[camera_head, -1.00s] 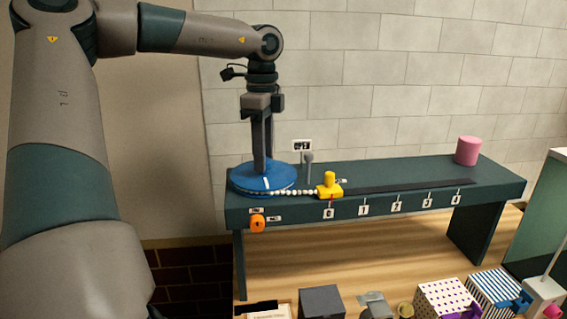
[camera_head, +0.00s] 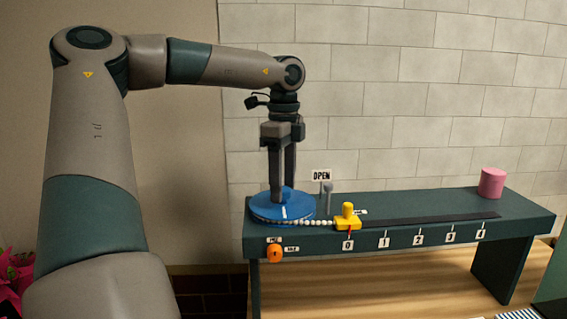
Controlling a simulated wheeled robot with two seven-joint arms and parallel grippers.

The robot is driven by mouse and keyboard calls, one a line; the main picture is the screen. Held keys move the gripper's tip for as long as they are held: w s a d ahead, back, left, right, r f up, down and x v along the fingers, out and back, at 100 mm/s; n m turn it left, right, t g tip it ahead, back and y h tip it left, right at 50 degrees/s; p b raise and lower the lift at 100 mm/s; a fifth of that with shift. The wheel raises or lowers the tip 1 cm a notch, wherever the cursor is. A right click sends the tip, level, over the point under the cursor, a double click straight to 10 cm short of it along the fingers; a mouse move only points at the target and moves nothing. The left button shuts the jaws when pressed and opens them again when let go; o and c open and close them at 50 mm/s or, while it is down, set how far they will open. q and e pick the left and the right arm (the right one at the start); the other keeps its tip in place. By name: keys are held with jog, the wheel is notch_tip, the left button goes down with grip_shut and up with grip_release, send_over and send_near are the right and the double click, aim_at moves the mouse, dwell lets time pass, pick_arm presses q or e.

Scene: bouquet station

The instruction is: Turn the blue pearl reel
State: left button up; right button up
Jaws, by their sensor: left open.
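The blue pearl reel (camera_head: 301,207) is a flat blue disc with a white stripe, at the left end of a dark green bench (camera_head: 400,232). A string of white pearls (camera_head: 318,222) runs from it to a yellow slider block (camera_head: 346,222), whose red pointer is at the 0 label. My left gripper (camera_head: 283,198) points straight down over the reel, fingers apart, tips at or just above its top. I cannot tell whether they touch it. My right gripper is not in view.
A grey post (camera_head: 327,197) stands behind the reel under an OPEN sign (camera_head: 321,175). An orange knob (camera_head: 274,253) is on the bench front. A dark track runs right past labels 0 to 4. A pink cylinder (camera_head: 491,183) stands at the far right end.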

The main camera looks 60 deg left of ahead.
pick_arm(q)
jog(key=shift+r, duration=0.45)
notch_tip(320, 180, up, 7)
jog(key=shift+a+f+b, duration=0.1)
jog(key=shift+b, duration=0.8)
notch_tip(320, 180, up, 9)
send_over(284, 188)
jog(key=shift+s+r+b, duration=0.1)
jog(key=shift+r+b, duration=0.3)
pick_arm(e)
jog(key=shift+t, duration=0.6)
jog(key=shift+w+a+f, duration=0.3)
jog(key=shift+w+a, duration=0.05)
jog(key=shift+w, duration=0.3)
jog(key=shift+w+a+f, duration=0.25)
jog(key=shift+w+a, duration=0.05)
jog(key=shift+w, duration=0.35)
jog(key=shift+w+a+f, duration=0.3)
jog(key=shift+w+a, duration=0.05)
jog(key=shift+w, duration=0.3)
pick_arm(q)
jog(key=shift+f, duration=0.1)
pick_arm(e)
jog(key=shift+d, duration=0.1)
